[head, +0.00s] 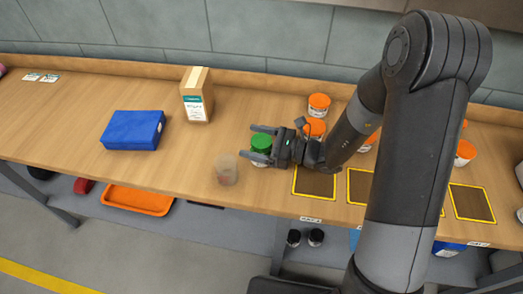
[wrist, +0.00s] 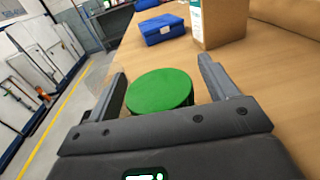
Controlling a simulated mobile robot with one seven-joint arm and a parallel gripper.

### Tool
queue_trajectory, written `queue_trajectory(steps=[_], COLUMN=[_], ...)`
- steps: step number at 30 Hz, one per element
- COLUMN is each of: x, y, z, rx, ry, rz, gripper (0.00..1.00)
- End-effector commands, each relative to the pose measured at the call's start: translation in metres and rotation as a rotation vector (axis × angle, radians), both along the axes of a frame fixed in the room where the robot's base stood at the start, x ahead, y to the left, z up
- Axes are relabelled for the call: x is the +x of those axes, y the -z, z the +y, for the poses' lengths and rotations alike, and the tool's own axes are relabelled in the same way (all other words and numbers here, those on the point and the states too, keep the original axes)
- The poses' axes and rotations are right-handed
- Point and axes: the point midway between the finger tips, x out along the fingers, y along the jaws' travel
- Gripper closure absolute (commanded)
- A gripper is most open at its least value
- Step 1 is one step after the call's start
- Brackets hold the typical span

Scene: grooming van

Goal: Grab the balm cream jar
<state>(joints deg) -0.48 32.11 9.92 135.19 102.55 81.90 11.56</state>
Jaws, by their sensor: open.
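A jar with a green lid (head: 261,142) stands upright on the wooden bench in the head view; no label reading balm cream is legible. My gripper (head: 256,143) is open, with one finger on either side of this jar. In the wrist view the round green lid (wrist: 160,91) lies between the two open fingers of my gripper (wrist: 162,85). Small gaps show between lid and fingers, and the jar's body is mostly hidden. Several orange-lidded jars, one of them here (head: 319,104), stand behind and to the right of my gripper.
A translucent cup (head: 226,170) stands close by, left of the green-lidded jar near the bench's front edge. A cardboard box (head: 197,97) and a blue case (head: 133,130) are farther left. Yellow-framed dark squares (head: 314,181) mark the front right.

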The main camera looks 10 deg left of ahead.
Motion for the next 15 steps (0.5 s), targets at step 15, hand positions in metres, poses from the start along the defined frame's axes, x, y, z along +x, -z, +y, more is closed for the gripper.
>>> queue_trajectory(steps=[15], x=[0.0001], y=[0.0000], z=[0.0004], rx=[0.000], ry=[0.001], rz=[0.000], gripper=[0.46])
